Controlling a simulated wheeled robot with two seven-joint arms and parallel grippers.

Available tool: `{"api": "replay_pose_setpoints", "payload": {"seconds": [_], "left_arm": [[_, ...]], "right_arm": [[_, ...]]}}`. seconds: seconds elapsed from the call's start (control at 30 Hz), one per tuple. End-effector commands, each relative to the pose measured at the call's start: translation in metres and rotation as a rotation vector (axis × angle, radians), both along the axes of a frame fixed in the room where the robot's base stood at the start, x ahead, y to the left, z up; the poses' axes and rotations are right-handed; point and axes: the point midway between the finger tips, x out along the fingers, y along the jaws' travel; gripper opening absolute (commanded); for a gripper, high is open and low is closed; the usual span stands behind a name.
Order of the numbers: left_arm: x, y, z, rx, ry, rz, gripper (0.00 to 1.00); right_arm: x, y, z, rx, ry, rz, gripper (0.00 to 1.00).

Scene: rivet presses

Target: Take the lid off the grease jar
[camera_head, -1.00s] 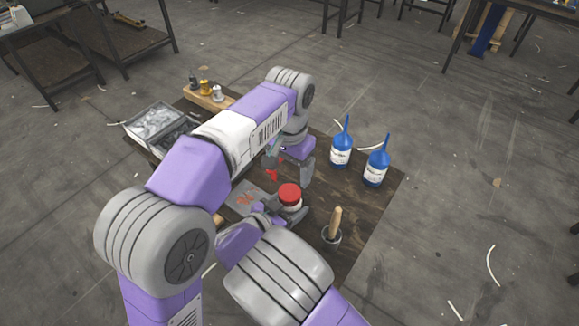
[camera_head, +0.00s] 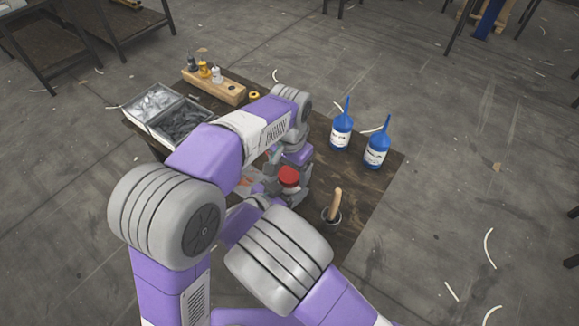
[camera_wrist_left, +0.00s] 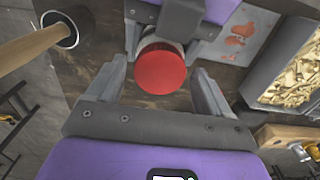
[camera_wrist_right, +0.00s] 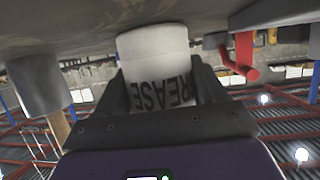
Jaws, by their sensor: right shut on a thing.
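The grease jar (camera_wrist_right: 155,70) is white with dark "GREASE" lettering. Its red lid (camera_head: 289,177) is on top of it and shows round and whole in the left wrist view (camera_wrist_left: 160,70). My right gripper (camera_wrist_right: 155,95) is shut on the jar body, a finger on each side. My left gripper (camera_wrist_left: 160,88) is open above the lid, with the lid between its fingers in that view and visible gaps on both sides. In the head view the left arm and gripper partly hide the jar and my right gripper.
A grey pot with a wooden handle (camera_head: 336,205) stands right of the jar. Two blue bottles (camera_head: 341,130) stand at the back right. A divided metal-parts tray (camera_head: 178,122) and a wooden block with small bottles (camera_head: 228,92) are at the back left.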

Motion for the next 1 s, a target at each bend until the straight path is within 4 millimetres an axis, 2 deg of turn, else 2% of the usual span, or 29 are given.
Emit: {"api": "replay_pose_setpoints", "payload": {"seconds": [0.03, 0.3, 0.4, 0.53, 0.8, 1.0], "left_arm": [[0.0, 0.0, 0.0002, 0.0, 0.0, 0.0, 0.74], [0.0, 0.0, 0.0004, 0.0, 0.0, 0.0, 0.33], [0.0, 0.0, 0.0005, 0.0, 0.0, 0.0, 0.22], [0.0, 0.0, 0.0005, 0.0, 0.0, 0.056, 0.22], [0.0, -0.0002, 0.0009, 0.0, 0.0, 0.453, 0.22], [0.0001, -0.0001, 0.001, 0.0, -0.001, 0.591, 0.22]], "right_arm": [[0.0001, 0.0, 0.0004, -0.001, -0.001, 0.0, 0.0], [0.0001, 0.0, 0.0004, -0.001, -0.001, 0.0, 0.0], [0.0001, 0.0, 0.0004, -0.001, -0.001, 0.0, 0.0], [0.0001, 0.0, 0.0004, -0.001, -0.001, 0.0, 0.0], [0.0001, 0.0, 0.0004, 0.0, -0.001, 0.0, 0.0], [0.0002, 0.0, 0.0004, 0.0, -0.001, 0.0, 0.0]]}}
